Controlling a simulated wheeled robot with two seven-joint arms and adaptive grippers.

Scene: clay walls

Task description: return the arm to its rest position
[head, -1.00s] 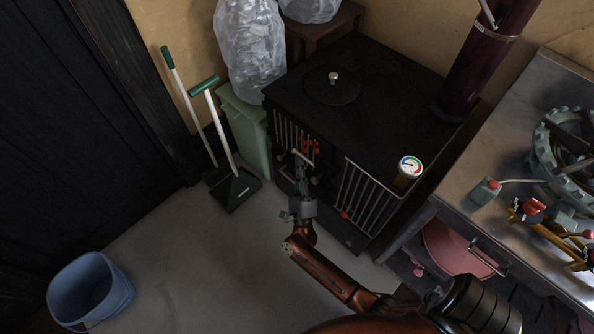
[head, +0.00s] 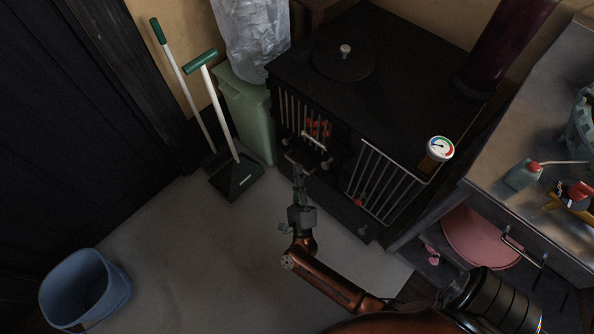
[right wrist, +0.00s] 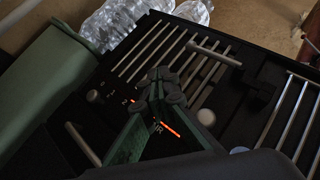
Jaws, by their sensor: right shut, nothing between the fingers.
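My right arm reaches up from the bottom of the head view, and its gripper (head: 297,170) is shut and empty. The gripper is in front of the lower front of a black stove (head: 405,60). Its tips appear just below and left of the light bar handle (head: 313,141) on the stove's left grated door, with a gap in the picture. In the right wrist view the closed fingertips (right wrist: 162,84) overlap the dark stove front, and the handle (right wrist: 214,53) shows beyond them. My left gripper is not in view.
A green bin (head: 247,115) stands left of the stove, with a dustpan (head: 237,178) beside it. A blue bucket (head: 86,290) is at the lower left. A metal bench (head: 510,190) is on the right. The floor (head: 200,250) between bucket and arm is clear.

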